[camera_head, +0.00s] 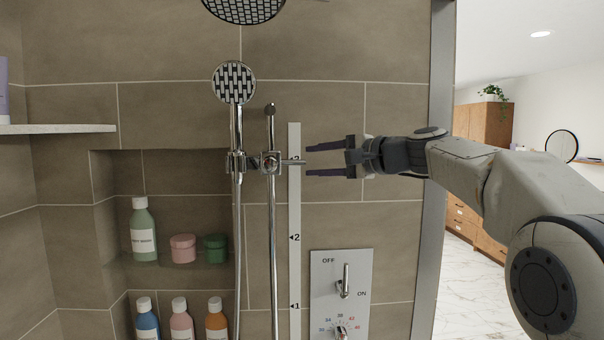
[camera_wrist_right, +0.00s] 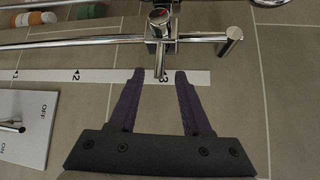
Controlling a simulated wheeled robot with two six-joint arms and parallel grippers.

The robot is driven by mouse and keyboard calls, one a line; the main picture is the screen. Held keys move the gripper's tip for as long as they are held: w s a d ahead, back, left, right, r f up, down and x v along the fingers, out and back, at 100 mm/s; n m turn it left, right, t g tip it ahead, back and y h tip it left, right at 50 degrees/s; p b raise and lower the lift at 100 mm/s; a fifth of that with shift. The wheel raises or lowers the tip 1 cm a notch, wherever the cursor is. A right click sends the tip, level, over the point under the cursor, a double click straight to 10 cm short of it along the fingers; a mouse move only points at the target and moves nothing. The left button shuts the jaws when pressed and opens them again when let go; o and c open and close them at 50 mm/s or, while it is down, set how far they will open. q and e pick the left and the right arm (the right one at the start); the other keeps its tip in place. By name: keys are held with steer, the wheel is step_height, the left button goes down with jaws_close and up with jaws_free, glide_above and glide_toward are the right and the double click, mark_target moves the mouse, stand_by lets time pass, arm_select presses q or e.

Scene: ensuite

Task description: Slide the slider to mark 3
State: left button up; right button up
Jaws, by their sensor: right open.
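The chrome slider (camera_head: 268,162) sits on the vertical rail (camera_head: 272,220), with a short lever (camera_head: 296,162) pointing right across the white scale strip (camera_head: 294,205). My right gripper (camera_head: 307,160) is open and empty at the slider's height, just right of the strip. My left gripper is out of view.
The hand shower (camera_head: 234,83) and its hose (camera_head: 237,210) are left of the rail. The control plate (camera_head: 325,270) with a lever is below my right gripper. Bottles and jars stand in the wall niche (camera_head: 165,165). A metal frame edge (camera_head: 435,150) is behind my right arm.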

steer(key=shift+b+v, duration=0.7)
steer(key=shift+v, duration=1.6)
steer(key=s+a+f+n+g+h+b, duration=0.1)
steer(key=s+a+f+n+g+h, duration=0.15)
steer(key=s+f, duration=0.5)
steer(key=s+a+f+n+g+h+b, duration=0.15)
steer(key=s+a+f, duration=0.25)
steer(key=f, duration=0.7)
steer(key=s+a+f+n+g+h+b, duration=0.1)
steer(key=s+a+f+n+g, duration=0.2)
steer(key=s+f, duration=0.5)
steer(key=s+d+f+n+g+h+b, duration=0.1)
steer(key=s+d+f+n+h, duration=0.2)
steer(key=s+f, duration=0.6)
steer(key=s+d+f+n+g+h+b, duration=0.1)
steer(key=s+d+f+n+h, duration=0.3)
steer(key=s+f, duration=0.5)
steer(key=d+f+n+g, duration=0.1)
steer(key=d+f+n, duration=0.1)
steer(key=d+f, duration=0.1)
steer(key=shift+s+d+f+n, duration=0.3)
steer(key=shift+o, duration=0.2)
